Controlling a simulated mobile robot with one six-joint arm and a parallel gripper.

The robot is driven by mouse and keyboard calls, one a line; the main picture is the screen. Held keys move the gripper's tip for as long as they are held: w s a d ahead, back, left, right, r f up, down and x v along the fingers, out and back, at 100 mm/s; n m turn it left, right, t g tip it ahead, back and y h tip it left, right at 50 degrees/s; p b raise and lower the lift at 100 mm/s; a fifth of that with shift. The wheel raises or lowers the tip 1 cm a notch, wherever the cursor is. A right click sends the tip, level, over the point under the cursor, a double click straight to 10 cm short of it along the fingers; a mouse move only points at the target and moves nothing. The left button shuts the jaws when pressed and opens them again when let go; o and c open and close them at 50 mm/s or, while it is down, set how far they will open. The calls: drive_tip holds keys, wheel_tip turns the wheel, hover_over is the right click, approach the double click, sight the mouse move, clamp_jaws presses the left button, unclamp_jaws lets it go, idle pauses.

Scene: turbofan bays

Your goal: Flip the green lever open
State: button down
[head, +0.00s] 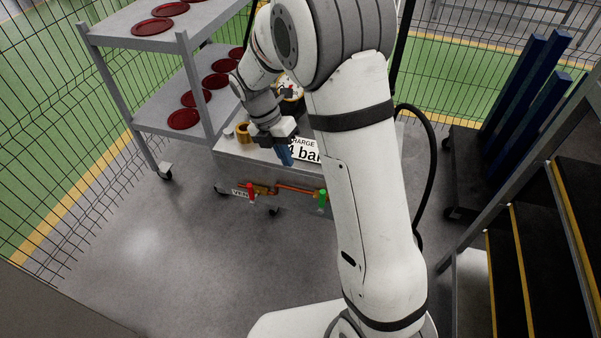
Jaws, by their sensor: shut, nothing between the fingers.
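The green lever (322,199) is on the front face of a grey box-like cart (232,160), at the right end of a copper pipe (295,188). It looks small and stands roughly upright, close to the edge of my arm. A red lever (251,195) sits at the left end of the pipe, beside a label that reads "VEN", partly covered. My gripper (286,158) points down at the cart's top front edge, above and left of the green lever and apart from it. Its blue fingers are shut and empty.
A grey shelf trolley (187,62) with several dark red discs stands behind left. A brass-coloured ring (242,132) and a gauge (290,90) are by the cart top. Yellow-edged steps (520,255) are at the right. The floor front left is clear.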

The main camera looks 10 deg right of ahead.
drive_tip(key=s+d+f, duration=0.4)
drive_tip(key=d+f, duration=0.1)
drive_tip(key=f, duration=0.3)
drive_tip(key=shift+s+d+f, duration=0.3)
drive_tip(key=shift+d, duration=0.1)
drive_tip(key=shift+r, duration=0.15)
